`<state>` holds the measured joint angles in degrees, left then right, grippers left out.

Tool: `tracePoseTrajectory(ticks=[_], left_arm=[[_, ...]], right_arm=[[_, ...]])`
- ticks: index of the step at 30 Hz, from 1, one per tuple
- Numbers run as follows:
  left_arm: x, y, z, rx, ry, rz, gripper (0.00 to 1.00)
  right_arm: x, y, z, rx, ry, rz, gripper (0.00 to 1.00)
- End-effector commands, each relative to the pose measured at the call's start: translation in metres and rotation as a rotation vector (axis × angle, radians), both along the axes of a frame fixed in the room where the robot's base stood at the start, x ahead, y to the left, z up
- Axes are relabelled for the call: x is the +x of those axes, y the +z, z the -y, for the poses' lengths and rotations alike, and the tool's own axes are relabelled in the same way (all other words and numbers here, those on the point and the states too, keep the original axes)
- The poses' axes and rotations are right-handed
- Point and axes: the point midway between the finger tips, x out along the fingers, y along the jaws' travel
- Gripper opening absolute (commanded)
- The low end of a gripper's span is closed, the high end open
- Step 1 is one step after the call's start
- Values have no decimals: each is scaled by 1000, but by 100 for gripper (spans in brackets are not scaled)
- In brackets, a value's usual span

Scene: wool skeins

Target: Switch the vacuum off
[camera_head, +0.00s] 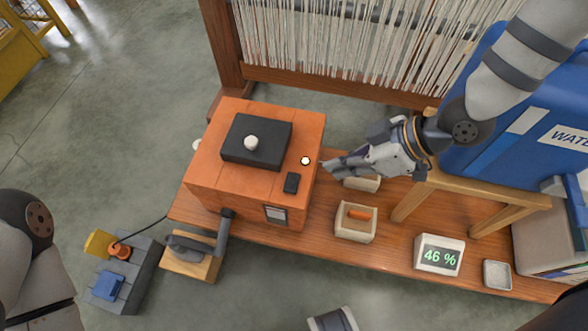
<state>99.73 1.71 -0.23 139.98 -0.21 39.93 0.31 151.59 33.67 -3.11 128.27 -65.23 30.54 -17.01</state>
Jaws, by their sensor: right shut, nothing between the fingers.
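An orange box-shaped machine (222,185) stands on the wooden bench, left of the middle. On its top are a black plate (242,155) with a white knob (251,143), a small round white button (305,160) with a dark rim, and a black switch (291,183). I cannot tell which control belongs to the vacuum, nor whether it is on. My right gripper (328,170) is shut and empty, its tips just right of the white button and apart from it in the picture. My left arm shows at the left edge; its gripper is out of view.
On the bench (390,252) are a cream box with an orange part (356,219), a display reading 46 % (438,254) and a small pale tray (497,275). A blue water tank (520,120) stands on a wooden stand (485,190) at right. A loom (375,45) stands behind.

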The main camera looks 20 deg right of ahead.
Motion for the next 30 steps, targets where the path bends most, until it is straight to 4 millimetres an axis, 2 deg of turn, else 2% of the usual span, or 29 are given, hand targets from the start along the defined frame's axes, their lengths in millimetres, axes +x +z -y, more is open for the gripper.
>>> tracePoseTrajectory(ticks=[1, 4, 9, 15, 20, 30], left_arm=[[-4, -10, 0, 0, -1, -14, 50], [-5, -13, 0, 0, -1, -19, 50], [-5, -12, 0, 0, -1, -17, 50], [-5, -13, 0, 0, -1, -18, 50], [-9, -22, 0, -1, -1, -30, 50], [-16, -44, 0, -1, -1, -58, 50]], right_arm=[[13, -1, 3, 1, 34, 60, 0], [27, 10, 4, -3, 88, 140, 0], [30, 16, 5, -4, 104, 161, 0], [30, 14, 3, -4, 102, 158, 0], [37, -5, -9, -5, 105, 153, 0], [67, -58, -53, -5, 104, 153, 0]])
